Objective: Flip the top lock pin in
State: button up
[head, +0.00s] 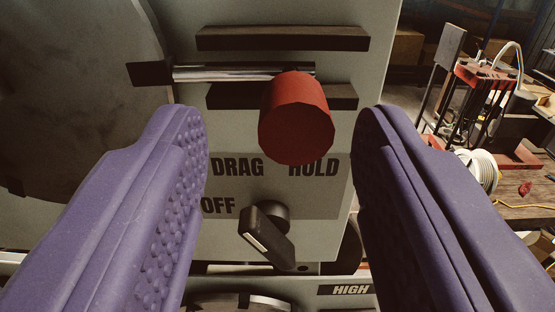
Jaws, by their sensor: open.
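My gripper (282,125) is open, with one purple padded finger at the left and one at the right of the picture. Between and beyond the fingertips is a red cylindrical knob (296,118). It sits at the right end of a shiny metal pin (225,73), which runs left to a dark block (149,73) at the edge of a large grey disc. The pin lies between two dark horizontal rails, an upper one (282,38) and a lower one (232,97). I cannot tell whether a finger touches the knob; none appears closed on it.
Below the knob, a panel reads DRAG, HOLD and OFF, with a black lever switch (266,232). The large grey disc (80,90) fills the upper left. At the right, a wooden bench (520,190) holds a white spool (480,172) and equipment.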

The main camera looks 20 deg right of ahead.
jog(key=b+v, duration=0.1)
jog(key=v, duration=0.4)
jog(key=shift+s+a, duration=0.1)
jog(key=shift+s, duration=0.05)
jog(key=s+d+f+n+g+y+b, duration=0.1)
jog(key=s+f+y+b, duration=0.1)
jog(key=f+b, duration=1.05)
jog(key=s+d+f+n+y+b, duration=0.1)
jog(key=s+d+f+b, duration=0.15)
jog(key=f+b, duration=1)
jog(key=s+d+f+n+g+y+b, duration=0.1)
jog(key=s+f+y+b, duration=0.1)
jog(key=f+b, duration=1)
notch_tip(320, 180, up, 15)
jog(key=a+p, duration=0.2)
jog(key=p, duration=1.8)
jog(key=shift+w+r, duration=0.15)
jog(key=shift+r, duration=0.05)
